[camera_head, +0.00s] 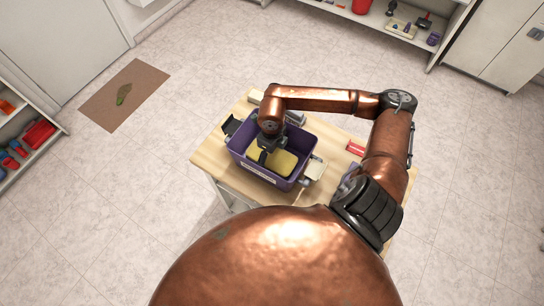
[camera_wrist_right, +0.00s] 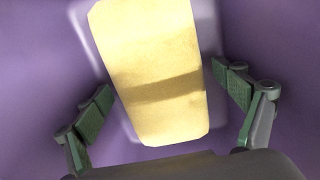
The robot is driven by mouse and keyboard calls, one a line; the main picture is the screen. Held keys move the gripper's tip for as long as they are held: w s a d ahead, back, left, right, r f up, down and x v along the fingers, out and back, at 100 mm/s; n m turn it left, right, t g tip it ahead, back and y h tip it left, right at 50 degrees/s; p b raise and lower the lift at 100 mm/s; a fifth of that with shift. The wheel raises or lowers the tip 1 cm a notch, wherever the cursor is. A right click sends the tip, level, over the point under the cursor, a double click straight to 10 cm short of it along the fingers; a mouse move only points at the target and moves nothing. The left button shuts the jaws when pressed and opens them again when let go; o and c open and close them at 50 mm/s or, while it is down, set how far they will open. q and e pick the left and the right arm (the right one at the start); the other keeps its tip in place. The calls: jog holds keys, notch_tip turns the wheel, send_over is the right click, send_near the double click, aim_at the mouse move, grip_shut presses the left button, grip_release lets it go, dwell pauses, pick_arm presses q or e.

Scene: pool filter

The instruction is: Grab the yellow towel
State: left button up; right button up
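The yellow towel (camera_head: 282,162) lies folded at the bottom of a purple bin (camera_head: 237,150) on the wooden table. My right gripper (camera_head: 263,157) reaches down into the bin, over the towel's left part. In the right wrist view the towel (camera_wrist_right: 155,75) fills the middle, between the two spread fingers of my right gripper (camera_wrist_right: 165,108). The fingers are open, one on each side, and do not appear to touch it. A shadow band crosses the towel. My left gripper does not show.
The bin's walls surround my right gripper. The wooden table (camera_head: 212,160) also holds a red item (camera_head: 355,149) at the right and other small items around the bin. A brown mat (camera_head: 140,85) lies on the floor at left. Shelves stand at the far left and the back.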

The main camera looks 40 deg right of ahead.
jog(key=c, duration=1.1)
jog(key=shift+r, duration=0.1)
jog(key=shift+c, duration=0.2)
